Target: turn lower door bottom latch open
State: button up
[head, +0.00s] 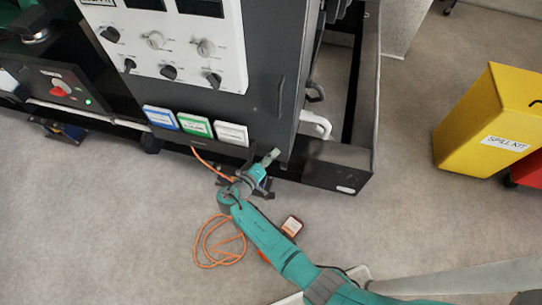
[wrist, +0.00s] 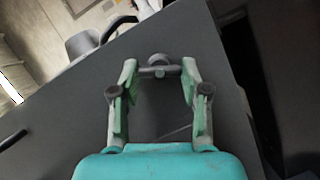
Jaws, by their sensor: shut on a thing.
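The lower door is the dark grey panel (head: 268,105) of the genset cabinet in the head view, and its grey face fills much of the wrist view (wrist: 70,120). The bottom latch (wrist: 158,60) is a small grey round piece with a crossbar, low on the door. My gripper (wrist: 160,76) has its two fingers on either side of the latch, shut on it. In the head view my gripper (head: 268,158) is at the door's bottom right corner and largely hides the latch. The door looks closed against its frame.
A black base rail (head: 335,168) runs under the cabinet. An orange cable (head: 218,243) and a small dark device (head: 291,226) lie on the floor near my arm. A yellow spill kit bin (head: 485,125) stands at right, with clear floor between.

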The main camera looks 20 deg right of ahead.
jog(key=n+h, duration=0.1)
jog(key=n, duration=0.1)
jog(key=n+h, duration=0.1)
jog(key=n, duration=0.1)
jog(key=shift+a+f+t, duration=0.1)
jog(key=shift+f+t, duration=0.1)
jog(key=shift+t, duration=0.1)
jog(key=shift+n, duration=0.4)
jog(key=o, duration=1.1)
jog(key=shift+o, duration=0.2)
jog(key=shift+a, duration=0.1)
jog(key=v, duration=1.1)
jog(key=shift+s+a, duration=0.15)
jog(key=shift+a, duration=0.2)
jog(key=shift+f, duration=0.1)
